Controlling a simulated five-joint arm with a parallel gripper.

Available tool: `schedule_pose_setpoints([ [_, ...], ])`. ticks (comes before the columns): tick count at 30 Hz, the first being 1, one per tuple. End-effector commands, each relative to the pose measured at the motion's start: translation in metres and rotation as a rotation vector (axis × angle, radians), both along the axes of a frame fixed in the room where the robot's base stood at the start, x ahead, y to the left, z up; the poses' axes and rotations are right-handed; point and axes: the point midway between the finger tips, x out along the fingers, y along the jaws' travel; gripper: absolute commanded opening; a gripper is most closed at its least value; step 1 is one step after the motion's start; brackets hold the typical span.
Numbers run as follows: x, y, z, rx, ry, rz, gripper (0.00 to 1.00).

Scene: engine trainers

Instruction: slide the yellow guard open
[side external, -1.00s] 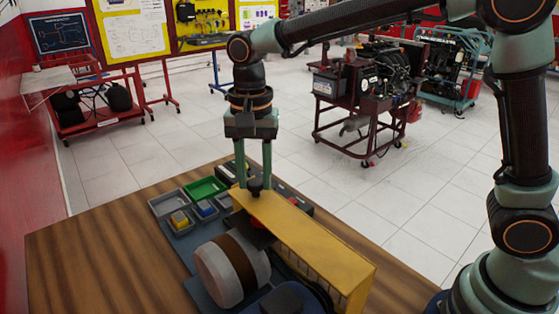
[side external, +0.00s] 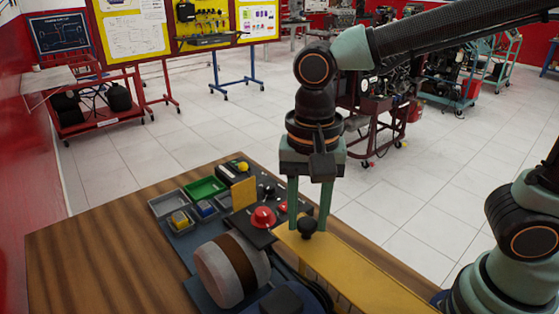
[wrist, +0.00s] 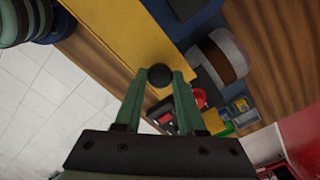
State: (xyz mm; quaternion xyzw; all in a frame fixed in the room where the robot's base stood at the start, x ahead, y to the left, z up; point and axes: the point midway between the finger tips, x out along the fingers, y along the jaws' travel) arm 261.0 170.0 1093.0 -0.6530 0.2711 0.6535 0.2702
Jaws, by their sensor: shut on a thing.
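The yellow guard (side external: 350,262) is a long cover running toward the lower right of the side view. It also fills the upper left of the wrist view (wrist: 120,45). My gripper (side external: 308,222) is shut on this knob from above, one finger on each side. The knob shows between the fingertips in the wrist view (wrist: 159,75). A red button (side external: 263,217) and a small upright yellow plate (side external: 244,194) stand uncovered to the left of the guard.
A grey and brown cylinder (side external: 232,270) lies beside the guard. Small grey trays (side external: 169,204) and a green tray (side external: 205,188) sit at the far left of the dark base. The wooden table (side external: 110,255) is bare on the left.

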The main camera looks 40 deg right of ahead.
Motion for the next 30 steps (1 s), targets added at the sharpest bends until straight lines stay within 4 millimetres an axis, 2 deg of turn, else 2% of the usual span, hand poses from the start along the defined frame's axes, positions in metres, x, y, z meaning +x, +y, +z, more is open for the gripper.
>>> schedule_pose_setpoints([
  [5, 0.002, 0.001, 0.002, 0.005, -0.008, 0.001, 0.0],
  [6, 0.002, 0.001, 0.002, 0.005, -0.008, 0.001, 0.5],
  [7, 0.002, 0.001, 0.002, 0.005, -0.008, 0.001, 0.62],
  [8, 0.002, 0.001, 0.002, 0.005, -0.008, 0.001, 0.69],
  [20, 0.002, 0.001, 0.006, 0.003, -0.004, 0.0, 0.69],
  [23, 0.002, 0.001, 0.018, 0.004, -0.007, 0.0, 0.69],
  [30, 0.002, 0.001, 0.066, 0.006, -0.008, 0.0, 0.69],
])
